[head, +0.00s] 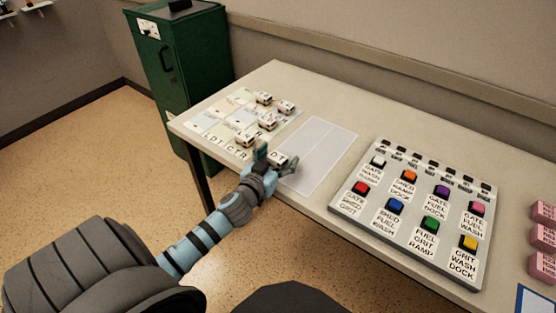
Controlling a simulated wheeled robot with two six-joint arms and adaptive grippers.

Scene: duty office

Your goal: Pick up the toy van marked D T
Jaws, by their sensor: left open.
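A small white toy van (279,157) with a letter D showing on its top stands on the table at the near edge of the map sheet; the rest of its marking is hidden or too small to read. My left gripper (275,164) is open right at this van, its fingers around or beside it; I cannot tell whether they touch it. Several other white toy vans stand farther back on the map sheet, among them one at the front (245,139), one in the middle (267,122) and one at the back right (286,107). My right gripper is not in view.
The map sheet (205,121) lies at the table's left end. A blank pale marked area (322,147) is free to the right of the van. A panel with coloured buttons (345,199) and pink blocks (541,238) lie farther right. A green cabinet (195,50) stands behind the table's left end.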

